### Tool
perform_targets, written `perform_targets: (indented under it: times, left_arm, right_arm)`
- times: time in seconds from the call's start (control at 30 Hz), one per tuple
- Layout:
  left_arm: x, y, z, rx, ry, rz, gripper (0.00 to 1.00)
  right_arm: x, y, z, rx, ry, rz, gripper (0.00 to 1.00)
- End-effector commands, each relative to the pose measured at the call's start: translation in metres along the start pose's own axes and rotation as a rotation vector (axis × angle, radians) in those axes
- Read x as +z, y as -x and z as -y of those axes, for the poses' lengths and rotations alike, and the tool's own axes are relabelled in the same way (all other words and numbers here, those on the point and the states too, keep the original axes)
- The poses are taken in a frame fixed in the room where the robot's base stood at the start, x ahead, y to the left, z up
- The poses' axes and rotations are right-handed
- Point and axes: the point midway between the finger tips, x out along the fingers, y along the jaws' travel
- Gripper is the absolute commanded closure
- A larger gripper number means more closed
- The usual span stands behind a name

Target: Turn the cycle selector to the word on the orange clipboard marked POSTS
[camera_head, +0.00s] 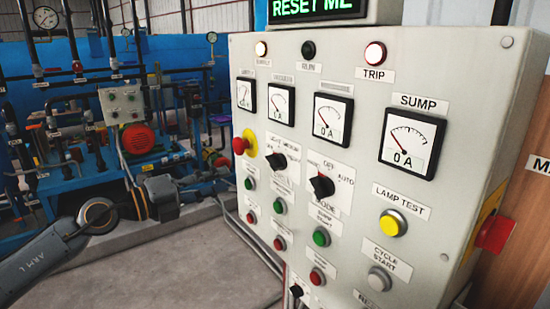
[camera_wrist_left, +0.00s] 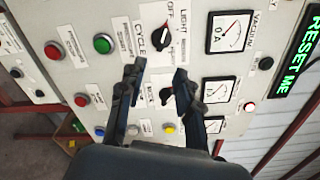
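The cycle selector is a black knob on the grey control panel, in the head view (camera_head: 278,160) and the left wrist view (camera_wrist_left: 167,38). Words such as OFF and LIGHT show around it; its pointer direction is hard to read. My left gripper (camera_wrist_left: 159,68) is open and empty in the left wrist view, its fingers apart in front of the panel, seen across the area between the cycle and MODE knobs. In the head view my left arm reaches in left of the panel. The clipboard marked POSTS is not in view. My right gripper is not in view.
The MODE knob (camera_head: 322,186) sits right of the cycle selector. A red emergency button (camera_head: 240,145) sticks out to its left. Gauges line the row above, with green and red buttons below. Blue machinery (camera_head: 30,150) stands behind; grey floor (camera_head: 215,265) is clear left of the panel.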

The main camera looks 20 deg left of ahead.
Motion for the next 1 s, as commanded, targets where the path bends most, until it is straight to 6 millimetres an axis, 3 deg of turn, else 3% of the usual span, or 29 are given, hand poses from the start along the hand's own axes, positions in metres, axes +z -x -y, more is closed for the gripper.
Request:
perform_targets:
  times: [0.17,0.37,0.7,1.0]
  left_arm:
    - [0.003,-0.018,0.006,-0.005,0.002,0.002,0.66]
    - [0.003,-0.058,0.008,-0.007,0.004,0.0,0.66]
    - [0.002,-0.12,0.003,-0.004,0.004,0.002,0.66]
    - [0.001,-0.136,0.0,-0.001,0.002,0.002,0.66]
  right_arm:
    - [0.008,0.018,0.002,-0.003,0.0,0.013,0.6]
    - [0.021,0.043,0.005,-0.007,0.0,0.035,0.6]
    - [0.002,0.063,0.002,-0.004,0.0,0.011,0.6]
    - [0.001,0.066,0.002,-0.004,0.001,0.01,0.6]
